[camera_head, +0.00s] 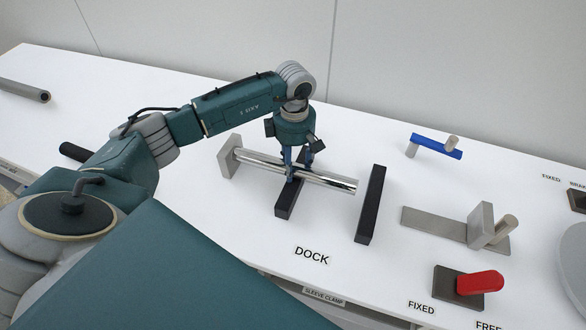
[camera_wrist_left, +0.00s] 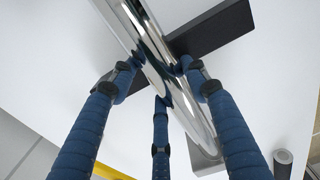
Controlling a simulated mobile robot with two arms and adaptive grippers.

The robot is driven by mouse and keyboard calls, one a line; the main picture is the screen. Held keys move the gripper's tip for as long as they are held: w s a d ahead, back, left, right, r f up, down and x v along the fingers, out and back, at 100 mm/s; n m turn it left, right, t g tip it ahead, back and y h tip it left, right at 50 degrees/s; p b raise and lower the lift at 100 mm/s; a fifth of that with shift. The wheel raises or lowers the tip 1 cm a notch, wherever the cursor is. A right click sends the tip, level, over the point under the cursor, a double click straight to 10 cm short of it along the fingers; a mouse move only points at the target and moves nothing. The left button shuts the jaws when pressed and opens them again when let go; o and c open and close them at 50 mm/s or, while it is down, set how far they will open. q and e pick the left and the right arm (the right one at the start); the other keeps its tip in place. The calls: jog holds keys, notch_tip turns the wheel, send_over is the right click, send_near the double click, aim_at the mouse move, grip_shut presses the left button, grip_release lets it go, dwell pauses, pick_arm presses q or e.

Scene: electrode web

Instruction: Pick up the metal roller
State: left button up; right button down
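The metal roller (camera_head: 325,180) is a long shiny bar, lying at a slant across a black block (camera_head: 284,208) on the white table. My left gripper (camera_head: 296,172) reaches down over the middle of the roller. In the left wrist view, the blue fingers of my left gripper (camera_wrist_left: 160,72) are closed in against both sides of the roller (camera_wrist_left: 190,112). The fingertips partly hide its middle. I cannot tell whether the roller still touches the block beneath. My right gripper is not in view.
A grey upright plate (camera_head: 229,157) stands at the roller's left end. A second black bar (camera_head: 372,205) lies just beyond its right end. A blue-handled part (camera_head: 436,145), a grey bracket (camera_head: 440,222) and a red lever (camera_head: 480,282) are to the right. Dark tube (camera_head: 25,91) at far left.

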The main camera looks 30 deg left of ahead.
pick_arm(q)
jog(key=shift+w, duration=0.1)
jog(key=c, duration=0.3)
